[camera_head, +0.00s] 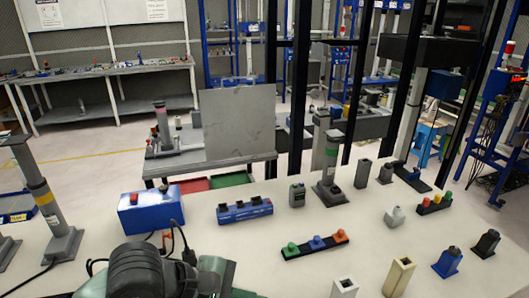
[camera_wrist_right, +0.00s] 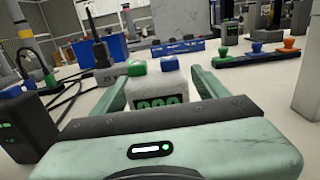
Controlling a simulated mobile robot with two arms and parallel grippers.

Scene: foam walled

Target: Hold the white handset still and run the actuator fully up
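A white handset (camera_wrist_right: 160,82) with a green and a blue button on top stands between the two fingers of my right gripper (camera_wrist_right: 160,86) in the right wrist view. The fingers are spread on either side of it, with a thin gap at the right. In the head view the handset is not visible, and green and dark arm parts of mine cover the bottom. A grey telescoping column with a yellow band (camera_head: 42,195) stands at the left on a grey base; it looks like the actuator. My left gripper cannot be made out.
A blue box with a red button (camera_head: 150,210), a blue block (camera_head: 245,211) and a strip of coloured knobs (camera_head: 315,245) stand behind. A second grey column (camera_head: 330,165) is at the centre. Black cables (camera_wrist_right: 75,92) run left of the handset. Several small blocks fill the right.

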